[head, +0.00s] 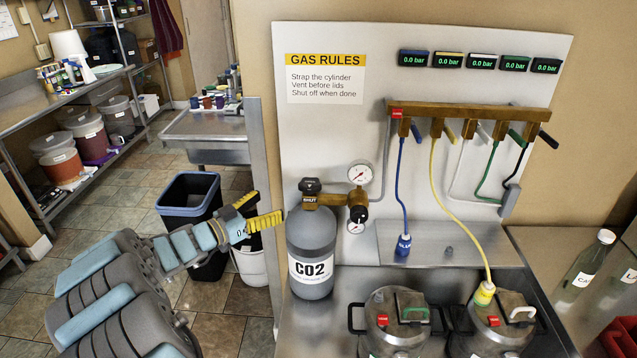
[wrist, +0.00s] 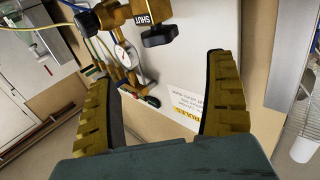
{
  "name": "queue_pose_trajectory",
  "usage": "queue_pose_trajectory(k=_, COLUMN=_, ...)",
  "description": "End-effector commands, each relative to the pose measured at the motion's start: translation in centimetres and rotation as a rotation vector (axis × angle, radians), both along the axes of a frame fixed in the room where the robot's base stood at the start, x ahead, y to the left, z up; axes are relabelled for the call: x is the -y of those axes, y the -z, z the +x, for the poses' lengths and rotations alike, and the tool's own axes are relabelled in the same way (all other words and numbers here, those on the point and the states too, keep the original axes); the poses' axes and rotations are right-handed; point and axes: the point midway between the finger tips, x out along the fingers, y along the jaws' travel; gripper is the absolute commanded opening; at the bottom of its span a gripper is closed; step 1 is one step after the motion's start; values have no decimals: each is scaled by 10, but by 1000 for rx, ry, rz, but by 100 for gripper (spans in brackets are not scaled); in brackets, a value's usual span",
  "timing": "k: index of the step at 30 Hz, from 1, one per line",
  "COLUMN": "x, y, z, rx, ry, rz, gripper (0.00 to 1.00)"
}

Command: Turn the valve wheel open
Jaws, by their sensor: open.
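The valve wheel (head: 310,185) is a black knob on top of the grey CO2 cylinder (head: 311,245). A tag reading SHUT sits just below it. In the wrist view the black valve wheel (wrist: 158,36) shows at the top, beside the SHUT tag, beyond the fingertips. My gripper (head: 266,208) is to the left of the cylinder's neck, apart from the wheel. Its yellow fingers are spread wide with nothing between them, as the wrist view of my gripper (wrist: 160,72) also shows.
A brass regulator with a round gauge (head: 360,173) juts right of the cylinder neck. A brass manifold (head: 465,112) with hoses hangs on the panel; the displays (head: 481,62) read 0.0 bar. Two lidded kegs (head: 395,318) stand in front. Bins (head: 189,187) stand behind my arm.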

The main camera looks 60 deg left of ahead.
Motion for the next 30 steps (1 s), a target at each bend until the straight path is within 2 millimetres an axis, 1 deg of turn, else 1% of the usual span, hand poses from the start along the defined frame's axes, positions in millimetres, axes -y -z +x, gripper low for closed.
queue_pose_trajectory(k=4, x=-1, y=1, z=5, rx=0, ry=0, rz=-1, gripper=86)
queue_pose_trajectory(k=8, x=-3, y=2, z=17, rx=0, ry=1, rz=0, gripper=86)
queue_pose_trajectory(k=17, x=-10, y=5, z=54, rx=-3, ry=0, rz=-1, gripper=86)
queue_pose_trajectory(k=23, x=-15, y=2, z=87, rx=-1, ry=2, rz=2, gripper=86)
queue_pose_trajectory(k=30, x=-20, y=1, z=113, rx=-2, ry=2, rz=1, gripper=86)
